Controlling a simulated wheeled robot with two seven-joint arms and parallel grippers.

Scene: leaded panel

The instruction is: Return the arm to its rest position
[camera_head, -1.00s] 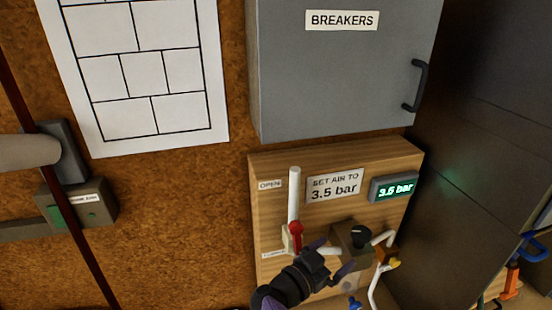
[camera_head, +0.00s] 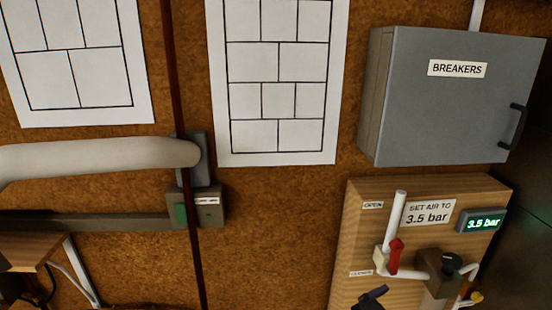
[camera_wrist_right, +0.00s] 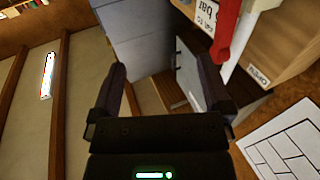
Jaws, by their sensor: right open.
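My right gripper (camera_head: 370,298) shows only in part at the bottom edge of the head view, below the wooden air panel's valve. In the right wrist view its two dark fingers (camera_wrist_right: 164,82) stand wide apart with nothing between them. The air panel (camera_head: 352,235) carries a red lever (camera_head: 394,256) on a white pipe, a black knob (camera_head: 452,260) and a green display (camera_head: 482,223) reading 3.5 bar. The red lever also shows close beside the gripper in the right wrist view (camera_wrist_right: 228,25), apart from the fingers. My left gripper is not in view.
A grey breakers cabinet (camera_head: 440,110) hangs above the air panel. Paper panel drawings (camera_head: 278,80) are on the brown wall. The wall between box and panel is clear.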

